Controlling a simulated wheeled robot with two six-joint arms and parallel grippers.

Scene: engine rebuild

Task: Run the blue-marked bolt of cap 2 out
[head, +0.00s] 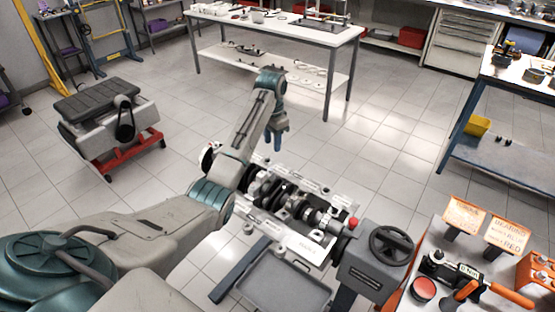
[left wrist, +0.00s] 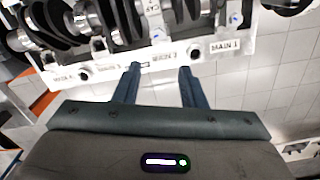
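The engine block (head: 330,192) stands belly-up on a stand, with the dark crankshaft (head: 265,186) and pale bearing caps along it. In the left wrist view the block's white edge (left wrist: 128,67) carries labels for the mains, including MAIN 1 at right. A pale cap (left wrist: 152,8) shows at the top edge; its bolts are too small or cut off to identify. A small blue mark (left wrist: 235,19) shows near the MAIN 1 end. My left gripper (head: 273,146) is open and empty, above the block's far side; its fingers also show in the left wrist view (left wrist: 160,74). My right gripper is out of view.
A handwheel (head: 390,245) and grey gearbox stand at the block's right end, and a grey tray (head: 283,285) lies below it. A cart (head: 440,300) at right holds sign cards, a red-topped tin and an orange-handled tool.

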